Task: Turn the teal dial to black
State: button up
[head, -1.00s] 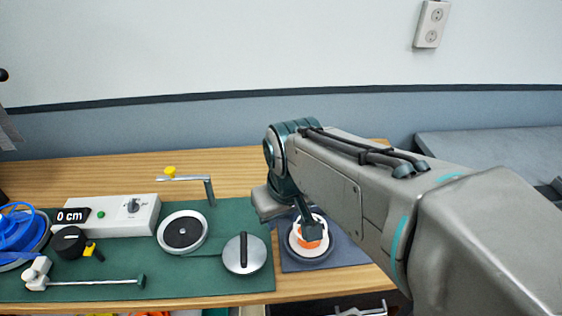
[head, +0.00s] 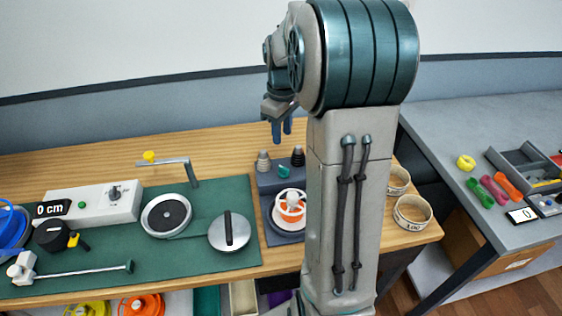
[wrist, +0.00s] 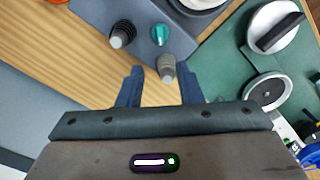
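The teal dial (head: 284,171) sits on a blue-grey base (head: 266,180), between and in front of a grey ribbed post (head: 263,160) and a black ribbed post (head: 298,156). The wrist view shows the dial (wrist: 159,34), the black post (wrist: 122,33) and the grey post (wrist: 167,68) from the other side. My gripper (head: 282,133) is above the back of the base, fingers down. In the wrist view my gripper (wrist: 162,78) is open and empty, and the grey post shows between its fingertips.
A white spool with orange (head: 290,205) stands on the front of the base. Rolls of tape (head: 412,212) lie at the right, partly behind my arm.

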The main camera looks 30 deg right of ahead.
aim_at(282, 167)
notch_tip(282, 167, down, 12)
jog(key=shift+f+p, duration=0.1)
jog(key=shift+p, duration=0.4)
grip_shut()
